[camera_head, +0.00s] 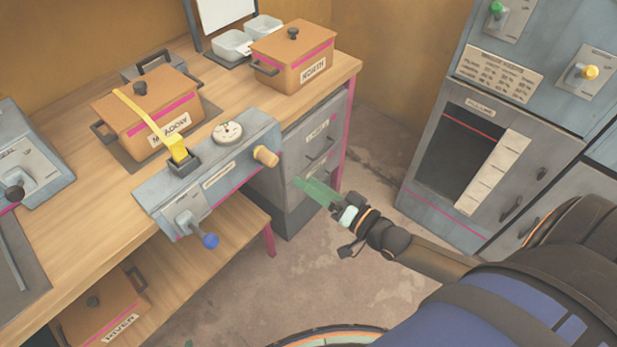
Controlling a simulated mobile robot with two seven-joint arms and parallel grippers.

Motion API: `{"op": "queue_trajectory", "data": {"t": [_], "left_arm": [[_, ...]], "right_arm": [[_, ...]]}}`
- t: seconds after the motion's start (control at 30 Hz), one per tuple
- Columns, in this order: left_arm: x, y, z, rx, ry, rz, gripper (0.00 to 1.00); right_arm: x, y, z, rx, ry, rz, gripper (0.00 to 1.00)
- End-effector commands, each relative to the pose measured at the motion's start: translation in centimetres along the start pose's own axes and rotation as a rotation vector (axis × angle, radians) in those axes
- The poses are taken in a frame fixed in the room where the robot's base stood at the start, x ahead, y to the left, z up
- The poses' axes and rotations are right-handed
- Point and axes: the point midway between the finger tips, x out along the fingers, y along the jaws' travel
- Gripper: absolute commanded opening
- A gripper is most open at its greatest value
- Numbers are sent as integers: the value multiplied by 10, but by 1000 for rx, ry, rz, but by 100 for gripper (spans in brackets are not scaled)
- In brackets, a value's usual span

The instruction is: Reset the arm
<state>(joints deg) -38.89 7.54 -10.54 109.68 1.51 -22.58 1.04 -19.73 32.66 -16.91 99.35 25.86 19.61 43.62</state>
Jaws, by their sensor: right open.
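My right arm (432,257) reaches in from the lower right. Its gripper (338,203) is in front of the grey drawer cabinet, above the floor. The gripper is open. A translucent green shape (315,190) shows just beyond its fingertips, over the cabinet's front; I cannot tell whether the two touch. My left gripper is not in view.
A wooden bench (75,211) carries a grey control box (215,172) with a blue-knobbed lever (210,240), a MEADOW pot (148,118) and a NORTH pot (290,52). A RIVER pot (103,312) sits below. A grey machine (470,165) stands right. Floor between is clear.

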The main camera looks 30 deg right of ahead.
Motion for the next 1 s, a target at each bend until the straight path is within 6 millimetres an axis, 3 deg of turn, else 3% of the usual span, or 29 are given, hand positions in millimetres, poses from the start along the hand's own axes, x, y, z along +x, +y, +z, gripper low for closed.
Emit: {"op": "queue_trajectory", "data": {"t": [0.27,0.37,0.47,0.6,0.7,0.83,1.0], "left_arm": [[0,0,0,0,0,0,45],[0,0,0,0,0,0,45],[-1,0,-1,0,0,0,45],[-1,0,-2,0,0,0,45],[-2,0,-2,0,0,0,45],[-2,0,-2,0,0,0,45],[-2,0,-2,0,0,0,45]], "right_arm": [[-1,0,4,-9,-8,8,68],[-8,2,29,-70,-60,60,68],[-26,5,72,-203,-172,155,68],[-62,12,128,-418,-377,288,68],[-88,17,154,-537,-511,351,68],[-109,21,171,-625,-621,392,68],[-114,22,174,-650,-649,399,68]]}}
